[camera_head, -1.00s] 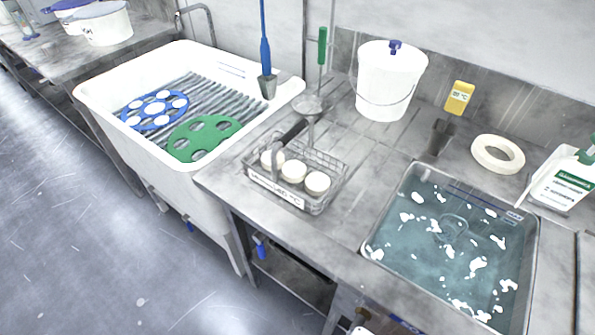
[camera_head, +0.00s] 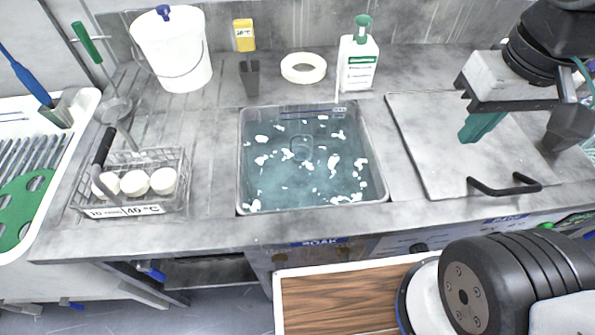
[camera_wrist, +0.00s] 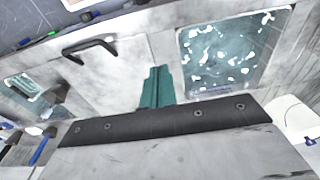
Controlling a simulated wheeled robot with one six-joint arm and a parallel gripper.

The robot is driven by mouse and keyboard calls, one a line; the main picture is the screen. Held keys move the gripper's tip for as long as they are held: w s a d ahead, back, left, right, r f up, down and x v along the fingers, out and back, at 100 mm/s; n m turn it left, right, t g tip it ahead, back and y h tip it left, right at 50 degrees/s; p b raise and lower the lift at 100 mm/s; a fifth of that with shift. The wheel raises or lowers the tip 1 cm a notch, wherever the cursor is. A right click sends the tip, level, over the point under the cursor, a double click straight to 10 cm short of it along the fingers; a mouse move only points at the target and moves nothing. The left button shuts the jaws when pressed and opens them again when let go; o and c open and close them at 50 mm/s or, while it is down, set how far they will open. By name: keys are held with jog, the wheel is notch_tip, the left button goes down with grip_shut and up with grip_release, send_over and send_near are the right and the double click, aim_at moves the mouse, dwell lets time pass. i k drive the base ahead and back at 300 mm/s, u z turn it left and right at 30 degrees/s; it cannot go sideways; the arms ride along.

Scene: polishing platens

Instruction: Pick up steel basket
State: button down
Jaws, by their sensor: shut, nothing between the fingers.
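The steel basket (camera_head: 160,204) is a wire basket on the steel counter at the left of the head view. It holds three white round pieces (camera_head: 134,183), has a dark upright handle (camera_head: 104,146), and bears a front label reading 40 °C. My gripper (camera_head: 480,128) has teal fingers and is at the upper right of the head view, above the grey lid, far to the right of the basket. The gripper (camera_wrist: 157,86) also shows in the wrist view, its fingers together with nothing between them. The basket is not clearly seen in the wrist view.
A sunken bath (camera_head: 300,165) with white foam lies between basket and gripper. Behind stand a white bucket (camera_head: 180,60), yellow-topped tool (camera_head: 245,38), white ring (camera_head: 303,68) and green-capped bottle (camera_head: 357,65). A handled lid (camera_head: 430,140) is at right; a white sink (camera_head: 80,110) is left.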

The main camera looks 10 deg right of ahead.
aim_at(118, 207)
jog(key=z, duration=0.05)
jog(key=k, duration=0.5)
jog(key=z, duration=1.85)
jog(key=k, duration=1.2)
jog(key=u, duration=1.8)
jog(key=i, duration=1)
